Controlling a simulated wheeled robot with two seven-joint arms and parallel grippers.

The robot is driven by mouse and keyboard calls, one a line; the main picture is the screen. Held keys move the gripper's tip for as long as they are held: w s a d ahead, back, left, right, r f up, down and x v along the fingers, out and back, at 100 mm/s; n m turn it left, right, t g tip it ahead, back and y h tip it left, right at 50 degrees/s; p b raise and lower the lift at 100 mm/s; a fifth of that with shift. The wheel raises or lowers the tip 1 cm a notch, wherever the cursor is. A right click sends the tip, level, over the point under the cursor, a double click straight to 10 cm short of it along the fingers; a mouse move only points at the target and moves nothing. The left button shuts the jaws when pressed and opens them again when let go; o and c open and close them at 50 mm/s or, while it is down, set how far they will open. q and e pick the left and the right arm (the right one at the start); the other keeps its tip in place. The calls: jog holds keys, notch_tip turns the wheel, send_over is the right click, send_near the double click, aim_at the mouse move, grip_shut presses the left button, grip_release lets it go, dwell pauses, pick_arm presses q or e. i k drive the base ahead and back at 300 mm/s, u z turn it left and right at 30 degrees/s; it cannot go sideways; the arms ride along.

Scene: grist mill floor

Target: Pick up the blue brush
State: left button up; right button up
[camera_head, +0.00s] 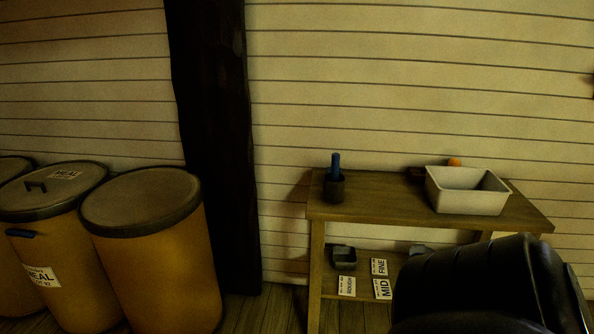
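A blue handle (336,163), which looks like the blue brush, stands upright in a dark cup (335,188). The cup is at the left end of the top of a wooden table (385,207) against the wall. The lower part of the blue thing is hidden inside the cup, so bristles cannot be seen. Neither of my grippers is in view. A large dark rounded shape at the lower right hides the table's lower right part; I cannot tell for sure whether it is my arm.
A pale bin (467,196) stands on the table's right half, with an orange thing (454,162) behind it. The lower shelf holds small dark trays (344,256) and label cards (382,288). Yellow drums (160,265) stand at the left, by a dark post (212,140).

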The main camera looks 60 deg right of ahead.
aim_at(335, 168)
jog(key=z, duration=0.7)
jog(key=i, duration=1.6)
jog(key=z, duration=1.15)
